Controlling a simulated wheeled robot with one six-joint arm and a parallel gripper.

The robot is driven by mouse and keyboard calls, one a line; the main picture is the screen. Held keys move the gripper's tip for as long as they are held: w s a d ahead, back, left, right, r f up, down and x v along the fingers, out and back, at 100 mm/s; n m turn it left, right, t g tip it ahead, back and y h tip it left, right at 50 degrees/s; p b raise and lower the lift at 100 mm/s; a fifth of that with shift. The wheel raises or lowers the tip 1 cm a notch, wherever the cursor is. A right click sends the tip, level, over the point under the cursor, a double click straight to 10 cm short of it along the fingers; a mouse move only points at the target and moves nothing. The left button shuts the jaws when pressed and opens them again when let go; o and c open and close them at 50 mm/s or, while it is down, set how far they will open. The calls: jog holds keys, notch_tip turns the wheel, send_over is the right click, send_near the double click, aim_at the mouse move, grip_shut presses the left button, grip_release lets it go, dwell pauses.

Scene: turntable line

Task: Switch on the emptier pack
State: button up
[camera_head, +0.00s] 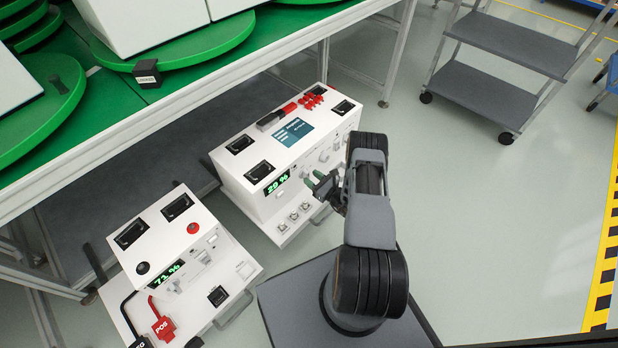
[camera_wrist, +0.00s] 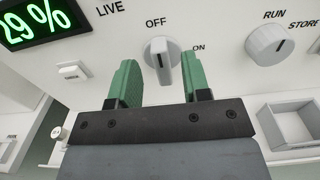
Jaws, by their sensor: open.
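The pack on the right (camera_head: 232,178) is a white box with a green display reading 29 % (camera_head: 277,184). The pack on the left (camera_head: 150,222) has a display that reads about 71 %, partly blurred. In the wrist view the 29 % display (camera_wrist: 38,20) is at the upper left, marked LIVE. A white rotary knob (camera_wrist: 160,57) labelled OFF and ON has its dark mark toward OFF. My gripper (camera_wrist: 160,80) is open, its green fingers on either side of this knob; contact cannot be told. In the head view my gripper (camera_head: 324,187) is at the right pack's front.
A second knob (camera_wrist: 268,45), marked RUN and STORE, is right of the first. A small white button (camera_wrist: 72,70) sits below the display. The green-topped table (camera_head: 110,95) stands behind the packs. A grey cart (camera_head: 490,90) is at the upper right; floor is clear to the right.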

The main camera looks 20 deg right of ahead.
jog(key=shift+x, duration=1.1)
grip_shut()
